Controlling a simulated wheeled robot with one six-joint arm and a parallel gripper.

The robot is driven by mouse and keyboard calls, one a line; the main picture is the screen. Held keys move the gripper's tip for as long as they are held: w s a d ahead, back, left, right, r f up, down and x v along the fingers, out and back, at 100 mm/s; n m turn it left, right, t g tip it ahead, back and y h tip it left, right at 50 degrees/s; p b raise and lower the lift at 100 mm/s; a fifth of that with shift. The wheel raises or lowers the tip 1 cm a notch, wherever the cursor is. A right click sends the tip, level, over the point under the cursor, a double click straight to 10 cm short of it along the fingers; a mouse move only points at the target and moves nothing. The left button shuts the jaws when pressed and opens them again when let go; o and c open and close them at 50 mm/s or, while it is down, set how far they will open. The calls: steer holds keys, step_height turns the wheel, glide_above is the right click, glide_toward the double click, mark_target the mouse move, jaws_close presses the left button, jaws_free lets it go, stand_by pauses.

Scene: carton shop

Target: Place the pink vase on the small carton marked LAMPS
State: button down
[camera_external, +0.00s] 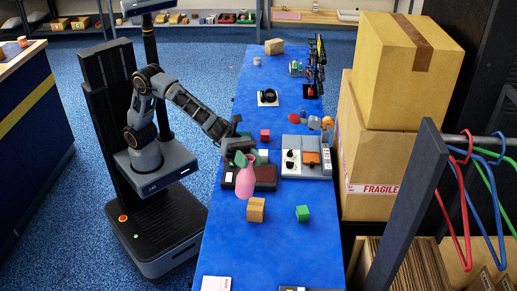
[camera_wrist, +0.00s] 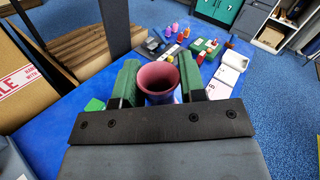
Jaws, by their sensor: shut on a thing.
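The pink vase (camera_external: 246,183) is held upright by my gripper (camera_external: 241,159) above the blue table, left of its middle. In the wrist view the vase's open mouth (camera_wrist: 158,77) shows between the two green fingers of my gripper (camera_wrist: 158,90), which press on it from both sides. Its lower part is mostly hidden there. No LAMPS marking is readable in either view. A small tan box (camera_external: 274,46) lies at the far end of the table, and a tan block (camera_external: 256,209) stands close to the vase on the near side; I cannot tell which is the carton.
A dark brown case (camera_external: 265,178) lies behind the vase. Large cartons (camera_external: 385,150) and a rack with hangers line the right side.

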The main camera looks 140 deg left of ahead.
steer(key=s+r+m+p, duration=0.1)
steer(key=s+r, duration=0.7)
steer(key=s, duration=0.6)
steer(key=w+a+f, duration=0.2)
steer(key=w+f, duration=1.2)
steer(key=shift+a+f+m+b, duration=0.15)
steer(key=shift+a+m+b, duration=0.1)
steer(key=shift+m+b, duration=0.2)
steer(key=shift+w+f, duration=0.1)
steer(key=shift+f, duration=0.05)
steer(key=c, duration=0.7)
jaws_free()
steer(key=shift+b, duration=0.3)
